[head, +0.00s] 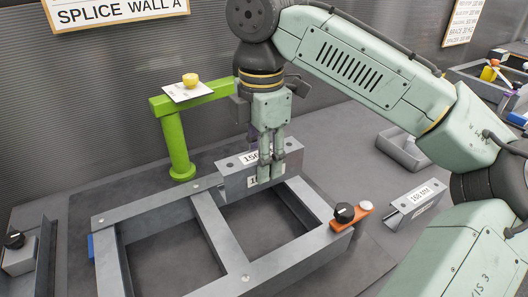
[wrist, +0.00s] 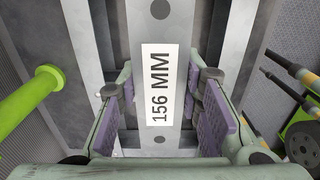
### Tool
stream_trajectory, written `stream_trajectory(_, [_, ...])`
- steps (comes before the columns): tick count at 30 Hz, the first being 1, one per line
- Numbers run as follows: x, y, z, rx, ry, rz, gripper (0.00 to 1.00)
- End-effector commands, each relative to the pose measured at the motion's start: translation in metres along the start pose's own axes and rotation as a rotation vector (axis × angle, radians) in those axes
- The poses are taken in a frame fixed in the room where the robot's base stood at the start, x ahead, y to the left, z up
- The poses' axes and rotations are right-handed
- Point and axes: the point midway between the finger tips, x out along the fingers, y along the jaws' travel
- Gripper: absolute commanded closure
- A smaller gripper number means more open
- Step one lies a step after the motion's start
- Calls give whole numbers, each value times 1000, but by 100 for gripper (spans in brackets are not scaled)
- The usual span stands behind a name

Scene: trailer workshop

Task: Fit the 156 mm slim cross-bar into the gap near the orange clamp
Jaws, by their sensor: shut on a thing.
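The 156 mm cross-bar (head: 232,185) is a grey metal block with a hole near each end. Its white label reads 156 MM in the wrist view (wrist: 161,110). My gripper (head: 270,172) points down and is shut on the bar around its middle; purple pads flank it in the wrist view (wrist: 172,105). The bar is at the far side of the grey frame (head: 160,212), at the right end of the far left rail. I cannot tell whether it touches the frame. The orange clamp (head: 352,217), with a black knob, sits on the frame's right corner.
A green post with an arm (head: 180,145) stands behind the frame, bearing a card and yellow piece. Another labelled bar (head: 412,207) lies right of the clamp. A grey tray (head: 402,150) is behind it. A black-knobbed block (head: 18,255) is at far left.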

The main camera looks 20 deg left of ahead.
Motion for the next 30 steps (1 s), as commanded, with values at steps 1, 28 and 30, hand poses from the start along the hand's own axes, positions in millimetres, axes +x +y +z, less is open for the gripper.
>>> stream_trajectory(1, [0,0,0,0,0,0,98])
stream_trajectory(28, [57,0,1,-1,-5,1,98])
stream_trajectory(30, [59,0,1,-1,-6,1,98])
